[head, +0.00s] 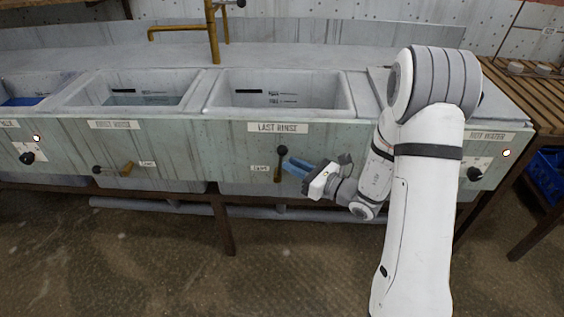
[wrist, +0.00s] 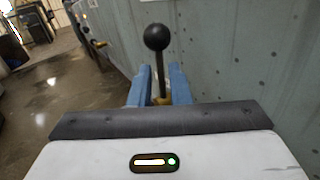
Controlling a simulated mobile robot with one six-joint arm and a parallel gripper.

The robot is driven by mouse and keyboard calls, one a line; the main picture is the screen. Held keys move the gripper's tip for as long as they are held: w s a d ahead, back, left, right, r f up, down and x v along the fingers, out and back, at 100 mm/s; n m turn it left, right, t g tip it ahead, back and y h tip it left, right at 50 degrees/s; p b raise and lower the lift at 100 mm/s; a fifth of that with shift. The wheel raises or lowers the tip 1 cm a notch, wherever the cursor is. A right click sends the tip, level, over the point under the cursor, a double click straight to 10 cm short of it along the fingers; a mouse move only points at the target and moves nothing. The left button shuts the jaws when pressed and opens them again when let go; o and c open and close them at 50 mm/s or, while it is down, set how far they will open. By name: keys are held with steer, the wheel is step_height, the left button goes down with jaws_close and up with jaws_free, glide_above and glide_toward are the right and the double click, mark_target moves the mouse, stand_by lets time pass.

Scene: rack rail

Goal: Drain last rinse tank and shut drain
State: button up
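The tank labelled LAST RINSE (head: 278,127) is in the middle of the head view. Its pale inside shows dark wall markings, and I see no clear water surface in it. Its drain lever (head: 279,165) stands upright on the front panel, black knob at the top, beside a small label on its left. My gripper (head: 298,168) is at the lever from the right, with blue fingers apart. In the wrist view, the lever's black knob (wrist: 156,37) rises beyond the fingers. Its rod runs down between the fingertips (wrist: 160,88), with gaps showing on both sides.
The neighbouring tank (head: 113,125) on the left holds greenish water, and its lever (head: 115,169) lies level. A brass tap (head: 213,35) stands behind the tanks. A grey pipe (head: 150,206) runs under the bench. A wooden table (head: 535,100) stands at right. The floor in front is clear.

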mark_target(281, 159)
steer(key=x, duration=0.5)
steer(key=shift+b, duration=0.3)
jaws_close()
